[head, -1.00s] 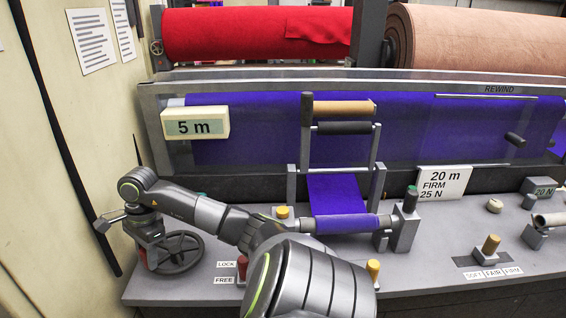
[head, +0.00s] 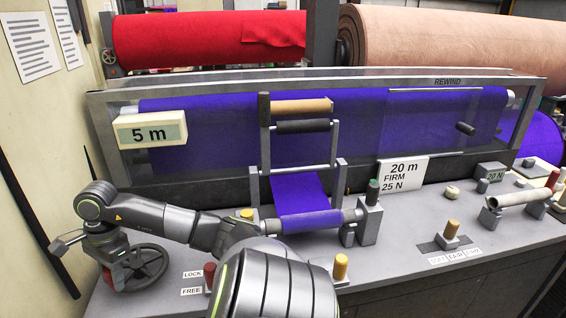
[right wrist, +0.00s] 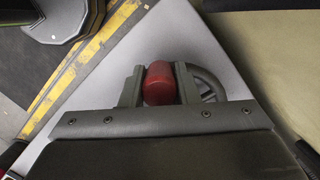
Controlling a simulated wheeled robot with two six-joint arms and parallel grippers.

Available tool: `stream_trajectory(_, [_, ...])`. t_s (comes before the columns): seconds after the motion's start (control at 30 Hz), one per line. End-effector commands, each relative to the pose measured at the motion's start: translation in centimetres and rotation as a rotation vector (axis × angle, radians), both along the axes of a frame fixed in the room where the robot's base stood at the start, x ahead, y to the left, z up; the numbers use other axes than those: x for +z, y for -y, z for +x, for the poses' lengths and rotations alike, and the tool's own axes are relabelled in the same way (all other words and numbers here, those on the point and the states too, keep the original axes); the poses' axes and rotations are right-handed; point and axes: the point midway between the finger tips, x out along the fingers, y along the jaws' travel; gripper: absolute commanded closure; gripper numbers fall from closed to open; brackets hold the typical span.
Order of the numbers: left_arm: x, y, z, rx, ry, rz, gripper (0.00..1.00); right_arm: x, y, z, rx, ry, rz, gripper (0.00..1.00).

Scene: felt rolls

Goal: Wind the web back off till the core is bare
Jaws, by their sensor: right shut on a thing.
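The purple felt web (head: 298,193) runs down from a small roller frame onto the wound roll (head: 310,222) on the bench. A display (head: 151,131) reads 5 m. My right arm reaches left to a dark handwheel (head: 143,270) at the bench's left end. In the right wrist view, my right gripper (right wrist: 160,86) is shut on the wheel's red knob (right wrist: 159,82), with part of the wheel behind it. My left gripper is not in view.
A sign (head: 404,172) reads 20 m FIRM 25 N. A red-topped lever (head: 210,275) stands by LOCK and FREE labels. A yellow-topped peg (head: 340,266) stands near my arm. A clear guard (head: 230,85) spans the back.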

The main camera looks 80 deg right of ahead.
Motion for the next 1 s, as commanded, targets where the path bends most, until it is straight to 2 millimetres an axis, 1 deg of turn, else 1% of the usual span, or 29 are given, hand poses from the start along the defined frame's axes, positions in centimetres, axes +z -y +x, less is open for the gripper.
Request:
stream_trajectory(0.03, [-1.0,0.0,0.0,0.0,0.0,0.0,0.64,-0.6,0.2,-0.9,-0.001,-0.005,-0.008,0.86])
stream_trajectory(0.23, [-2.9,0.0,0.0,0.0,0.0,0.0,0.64,-0.6,0.6,-3.4,-0.003,-0.006,-0.009,0.86])
stream_trajectory(0.3, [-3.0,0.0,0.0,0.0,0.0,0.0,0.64,-0.3,0.7,-3.9,-0.001,-0.006,-0.003,0.86])
stream_trajectory(0.4, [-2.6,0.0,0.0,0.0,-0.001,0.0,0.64,-0.1,0.6,-3.7,-0.002,-0.005,0.001,0.86])
stream_trajectory(1.0, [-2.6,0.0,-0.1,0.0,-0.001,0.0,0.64,0.0,0.5,-3.6,0.0,0.0,0.004,0.86])
